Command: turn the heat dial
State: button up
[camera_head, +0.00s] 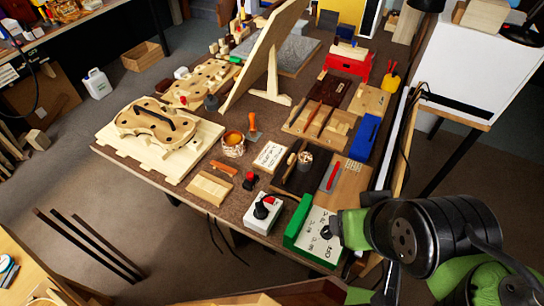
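A green box with a sloping white panel (314,246) stands at the front right corner of the bench. The panel bears dark markings, among them what looks like "OFF", and a small black dial (326,232). My arm comes in from the right, and its green and black end, my gripper (340,229), is right beside the dial at the panel's right side. It covers that side of the panel. The fingers are too small and hidden to tell whether they are open or touch the dial.
A white box (262,215) with a black and red knob stands left of the green box. Dark and wooden boards with tools (330,178) lie just behind. A blue box (364,138) and a white cabinet (470,72) are farther back. The floor at front left is mostly clear.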

aim_at(325, 233)
jog(key=k+j+u, duration=0.1)
jog(key=u, duration=0.3)
jog(key=k+j+u, duration=0.1)
jog(key=u, duration=0.3)
jog(key=j+u, duration=0.35)
jog(key=k+l, duration=0.05)
jog(key=l, duration=0.05)
